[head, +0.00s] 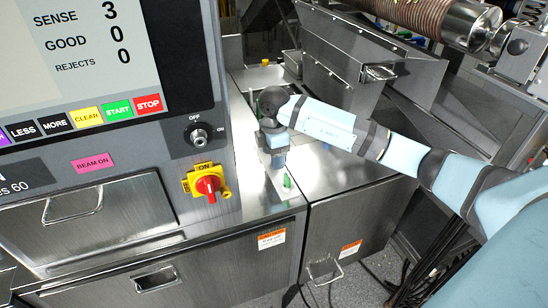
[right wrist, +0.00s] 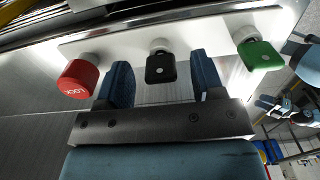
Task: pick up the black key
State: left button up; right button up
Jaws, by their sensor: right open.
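The black key (right wrist: 160,66) sits in a round fitting on a pale metal strip in the right wrist view. My right gripper (right wrist: 160,80) is open, with one blue finger on each side of the black key and a visible gap on both sides. In the head view the right gripper (head: 279,158) points down over the metal ledge, and its wrist hides the black key.
A red key (right wrist: 78,80) marked LOCK and a green key (right wrist: 260,55) flank the black one on the strip. The green key also shows in the head view (head: 287,181). A control panel with a red rotary switch (head: 208,186) stands left of the gripper.

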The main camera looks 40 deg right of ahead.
jog(key=shift+f, duration=0.5)
jog(key=c, duration=1)
jog(key=shift+r, duration=0.1)
notch_tip(320, 180, up, 20)
jog(key=o, duration=0.4)
grip_shut()
jog(key=shift+s, duration=0.1)
